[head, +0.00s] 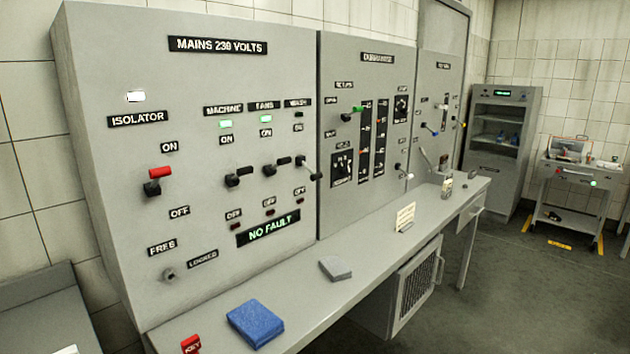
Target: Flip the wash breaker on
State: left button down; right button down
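The wash breaker lever (309,169) is on the grey mains panel (215,90), rightmost in its row under the WASH label (297,102). The lamp (298,114) under that label looks dark. The machine lever (239,175) and fans lever (277,165) slant up to the right, and their lamps are lit green. The red-handled isolator lever (159,174) is at the left near its ON label, with a white lamp lit above. The display (268,229) reads NO FAULT. Neither gripper is in view.
More control panels (366,140) adjoin at right. Open floor lies to the right, before a cabinet (502,135) and cart (575,185).

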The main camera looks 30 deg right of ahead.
aim_at(311, 171)
jog(key=i+l+u, duration=0.2)
jog(key=l, duration=0.45)
jog(key=k+l+u, duration=0.1)
jog(key=l+u, duration=0.15)
jog(key=l, duration=0.35)
jog(key=l+u, duration=0.2)
jog(key=l, duration=0.45)
jog(key=k+l+u, duration=0.1)
jog(key=l+u, duration=0.15)
jog(key=l, duration=0.35)
jog(key=k+l+u, duration=0.2)
jog(key=l, duration=0.45)
jog(key=i, duration=0.1)
